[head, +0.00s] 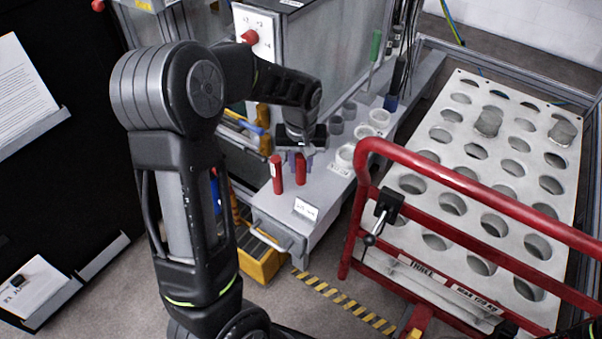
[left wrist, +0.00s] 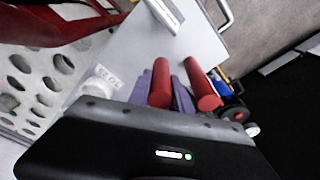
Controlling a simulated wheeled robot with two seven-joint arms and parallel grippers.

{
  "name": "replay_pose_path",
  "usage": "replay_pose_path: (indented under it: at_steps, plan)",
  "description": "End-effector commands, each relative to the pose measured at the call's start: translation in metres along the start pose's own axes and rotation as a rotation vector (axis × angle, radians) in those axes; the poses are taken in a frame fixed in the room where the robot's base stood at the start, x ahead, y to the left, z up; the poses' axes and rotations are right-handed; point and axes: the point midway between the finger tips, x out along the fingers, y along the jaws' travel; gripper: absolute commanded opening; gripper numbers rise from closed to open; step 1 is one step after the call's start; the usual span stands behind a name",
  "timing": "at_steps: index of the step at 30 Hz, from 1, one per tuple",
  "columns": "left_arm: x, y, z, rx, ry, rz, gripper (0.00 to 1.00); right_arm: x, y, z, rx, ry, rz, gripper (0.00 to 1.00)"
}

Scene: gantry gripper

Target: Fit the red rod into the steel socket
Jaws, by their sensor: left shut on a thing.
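Two red rods stand close together at the near end of the grey bench. My left gripper (head: 299,160) is over the right one in the head view and shut on this red rod (head: 301,174). The left wrist view shows the held rod (left wrist: 160,82) between the purple fingers. The other red rod (head: 276,176) stands just beside the gripper, and also shows in the left wrist view (left wrist: 201,82). Grey ring-shaped sockets (head: 335,126) and white ones (head: 363,131) sit further along the bench. I cannot tell for sure which is steel. My right gripper is not in view.
A labelled white ring (head: 345,156) stands near the held rod. A red rail (head: 470,187) and a pale plate with many holes (head: 475,151) lie to the right. A green-handled tool (head: 375,46) stands at the back.

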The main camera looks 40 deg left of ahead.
Motion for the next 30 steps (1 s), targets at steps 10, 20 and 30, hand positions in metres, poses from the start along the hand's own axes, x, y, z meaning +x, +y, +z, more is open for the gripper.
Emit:
replay_pose_path:
  at_steps: [10,20,30]
  plan:
    - [0.035,0.000,0.005,0.001,-0.001,-0.001,0.00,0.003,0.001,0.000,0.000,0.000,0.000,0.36]
    - [0.038,0.000,0.005,0.001,0.001,0.000,0.00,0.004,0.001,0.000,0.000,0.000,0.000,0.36]
    - [0.040,0.000,0.005,0.001,0.000,0.000,0.45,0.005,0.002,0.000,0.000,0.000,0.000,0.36]
